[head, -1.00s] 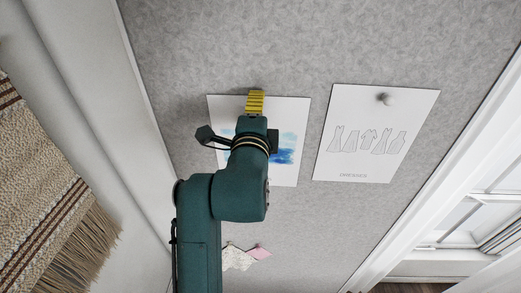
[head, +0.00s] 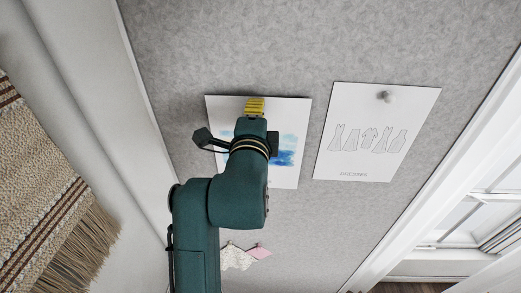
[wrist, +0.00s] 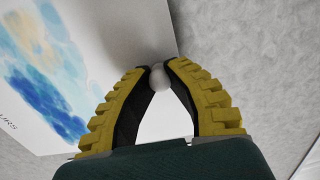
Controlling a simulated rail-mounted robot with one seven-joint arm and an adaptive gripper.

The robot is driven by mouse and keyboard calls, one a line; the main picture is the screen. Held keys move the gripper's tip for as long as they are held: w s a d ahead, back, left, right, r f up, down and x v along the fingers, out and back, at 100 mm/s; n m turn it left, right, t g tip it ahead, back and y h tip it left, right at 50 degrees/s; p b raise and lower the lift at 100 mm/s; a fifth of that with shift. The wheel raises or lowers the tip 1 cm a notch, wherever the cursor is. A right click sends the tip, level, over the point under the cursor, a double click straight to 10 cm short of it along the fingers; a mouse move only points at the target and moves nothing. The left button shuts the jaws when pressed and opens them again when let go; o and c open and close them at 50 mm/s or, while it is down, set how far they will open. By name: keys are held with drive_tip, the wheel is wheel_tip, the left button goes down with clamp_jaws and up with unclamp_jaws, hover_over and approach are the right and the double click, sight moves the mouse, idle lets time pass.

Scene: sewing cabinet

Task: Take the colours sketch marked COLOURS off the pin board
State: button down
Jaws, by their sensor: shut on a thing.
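The colours sketch (head: 289,118), a white sheet with blue watercolour, is at the pin board (head: 400,45) in the head view, partly hidden by my arm. In the wrist view the sketch (wrist: 45,75) fills the left side, with blue and yellow paint and a cut-off label ending in "URS". My gripper (head: 255,100) is at the sheet's top edge. In the wrist view the fingertips (wrist: 158,70) are shut on a round pale pin head (wrist: 159,79). Whether the sheet still touches the board cannot be told.
A dresses sketch (head: 345,105) hangs to the right, held by a round pin (head: 385,97). A pale fabric scrap (head: 236,257) and a pink one (head: 259,251) are below. A window frame (head: 470,190) is at right, a fringed woven textile (head: 45,190) at left. The upper board is clear.

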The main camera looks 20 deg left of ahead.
drive_tip(key=shift+v, duration=0.9)
drive_tip(key=b+v, duration=0.3)
drive_tip(key=v, duration=0.7)
drive_tip(key=shift+a, duration=0.1)
